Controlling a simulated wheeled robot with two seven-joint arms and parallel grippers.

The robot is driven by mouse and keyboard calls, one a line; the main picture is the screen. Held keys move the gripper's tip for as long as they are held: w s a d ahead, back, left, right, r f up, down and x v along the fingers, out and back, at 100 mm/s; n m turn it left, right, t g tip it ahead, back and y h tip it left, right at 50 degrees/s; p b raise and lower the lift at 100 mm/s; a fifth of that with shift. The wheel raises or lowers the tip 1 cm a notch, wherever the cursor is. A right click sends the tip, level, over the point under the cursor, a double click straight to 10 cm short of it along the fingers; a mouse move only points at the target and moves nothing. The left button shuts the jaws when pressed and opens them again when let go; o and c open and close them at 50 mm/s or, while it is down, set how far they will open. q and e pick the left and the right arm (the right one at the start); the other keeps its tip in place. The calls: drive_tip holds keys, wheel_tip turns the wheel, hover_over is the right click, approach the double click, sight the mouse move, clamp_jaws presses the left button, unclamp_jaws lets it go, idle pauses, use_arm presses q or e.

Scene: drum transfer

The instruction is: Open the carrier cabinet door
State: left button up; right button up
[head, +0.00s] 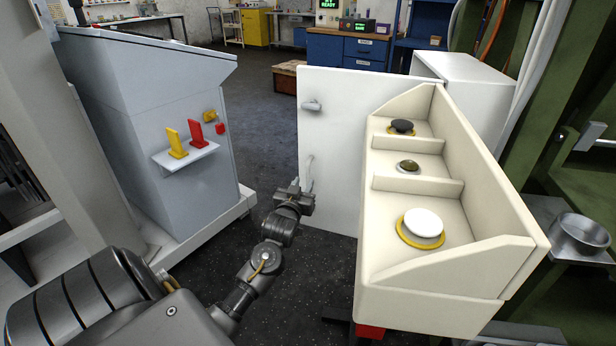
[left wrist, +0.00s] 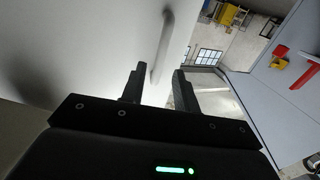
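The white cabinet door (head: 335,130) stands swung out to the left of the white cabinet (head: 472,75), whose top shows behind the cream tray unit. Its outer face is toward me; the inside is hidden. A pale upright bar handle (head: 309,168) sits low near the door's free left edge. My left gripper (head: 302,188) is at the handle's lower end. In the left wrist view, the two fingers (left wrist: 155,88) are apart, with the handle (left wrist: 164,45) beyond and between their tips; I cannot tell whether they touch it. My right gripper is not in view.
A cream tray unit (head: 450,275) with several round lids blocks the right front. A grey console (head: 150,110) with yellow and red levers stands left. The floor (head: 255,110) between console and door is clear.

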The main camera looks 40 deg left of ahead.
sight(308, 176)
use_arm(q)
drive_tip(key=x, duration=0.5)
drive_tip(key=shift+w+a, duration=0.15)
drive_tip(key=shift+w, duration=0.2)
drive_tip(key=shift+c, duration=0.2)
clamp_jaws()
